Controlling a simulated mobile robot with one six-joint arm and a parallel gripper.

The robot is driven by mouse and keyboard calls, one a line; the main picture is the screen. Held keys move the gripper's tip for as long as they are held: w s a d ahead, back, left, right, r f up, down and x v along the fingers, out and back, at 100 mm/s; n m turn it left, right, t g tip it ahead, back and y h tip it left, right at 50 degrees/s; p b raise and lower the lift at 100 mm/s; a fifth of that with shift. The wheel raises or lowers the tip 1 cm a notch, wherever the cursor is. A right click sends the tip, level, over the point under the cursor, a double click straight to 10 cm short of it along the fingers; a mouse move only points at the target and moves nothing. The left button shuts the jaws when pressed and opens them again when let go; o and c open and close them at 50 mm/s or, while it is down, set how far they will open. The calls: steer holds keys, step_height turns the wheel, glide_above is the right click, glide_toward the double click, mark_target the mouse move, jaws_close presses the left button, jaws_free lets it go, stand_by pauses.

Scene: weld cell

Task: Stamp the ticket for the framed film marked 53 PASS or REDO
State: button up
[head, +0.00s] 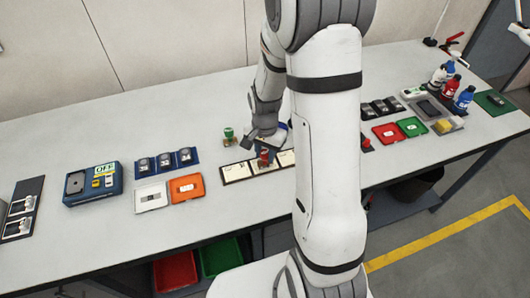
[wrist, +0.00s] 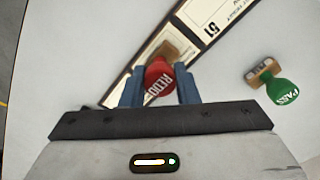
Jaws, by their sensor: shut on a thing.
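My gripper (wrist: 160,90) is shut on the red REDO stamp (wrist: 157,78), whose lettering faces the wrist camera. The stamp's wooden base (wrist: 168,50) lies over one ticket in the dark ticket strip (head: 222,174); whether it touches the paper I cannot tell. In the wrist view the neighbouring ticket (wrist: 212,25) reads 51; the number on the ticket under the stamp is not readable. The red stamp also shows in the head view (head: 264,154). The green PASS stamp (wrist: 283,90) stands apart to the right. No film marked 53 can be made out.
Left of the strip are an orange tray (head: 187,196) with a pale item, a white tray (head: 151,207) with a film-like piece, a blue rack (head: 168,170) and a box showing OFF (head: 92,197). Red and green trays (head: 411,127) and bottles (head: 463,98) stand right.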

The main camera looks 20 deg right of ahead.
mark_target(265, 153)
steer(key=shift+r+p, duration=1.85)
steer(key=shift+r, duration=1.3)
steer(key=shift+s+f, duration=0.1)
